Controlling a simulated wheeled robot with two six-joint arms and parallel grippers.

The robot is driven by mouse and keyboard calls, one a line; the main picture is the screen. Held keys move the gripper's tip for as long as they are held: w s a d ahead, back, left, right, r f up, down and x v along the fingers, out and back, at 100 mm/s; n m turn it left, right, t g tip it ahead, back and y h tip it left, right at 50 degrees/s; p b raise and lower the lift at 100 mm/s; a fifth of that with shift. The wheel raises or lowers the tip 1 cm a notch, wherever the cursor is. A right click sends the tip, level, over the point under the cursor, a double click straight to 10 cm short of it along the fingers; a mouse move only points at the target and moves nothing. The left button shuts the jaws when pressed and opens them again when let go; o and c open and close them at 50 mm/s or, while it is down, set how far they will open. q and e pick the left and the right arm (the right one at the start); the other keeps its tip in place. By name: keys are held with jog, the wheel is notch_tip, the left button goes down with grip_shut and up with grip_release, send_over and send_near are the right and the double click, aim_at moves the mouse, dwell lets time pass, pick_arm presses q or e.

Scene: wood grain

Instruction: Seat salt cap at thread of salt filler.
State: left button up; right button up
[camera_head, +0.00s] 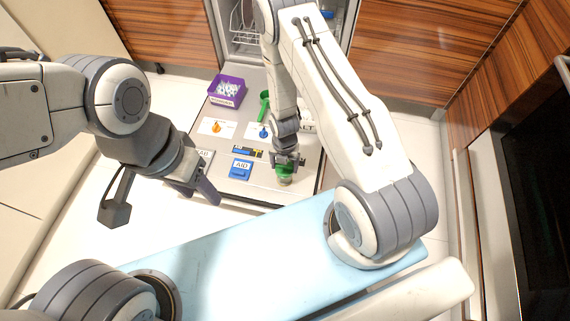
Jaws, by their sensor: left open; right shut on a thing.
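My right gripper (288,160) points down over the right front part of the open door panel. It is shut on a green cap-like piece (285,171), which I take to be the salt cap. A pale round shape (285,181) shows just below the green piece. The salt filler and its thread cannot be made out clearly; the end of a "SALT" label (309,127) shows beside my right arm. My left gripper (206,192) is open and empty at the left front edge of the panel.
The grey door panel (222,153) carries an orange knob (216,128), a blue knob (263,133) and a blue "AID" lid (240,168). A purple bin (227,90) stands at the back left. A green funnel or scoop (264,101) lies right of it.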

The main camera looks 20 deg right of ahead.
jog(key=shift+w+d+f+b, duration=0.1)
jog(key=shift+f+b, duration=1.35)
jog(key=shift+f, duration=1.05)
jog(key=shift+p, duration=0.5)
jog(key=shift+f+b, duration=0.75)
jog(key=shift+f, duration=0.3)
jog(key=shift+p, duration=0.3)
dwell(1.3)
jog(key=o, duration=1.2)
notch_tip(320, 180, up, 10)
jog(key=p, duration=0.4)
jog(key=shift+r, duration=0.25)
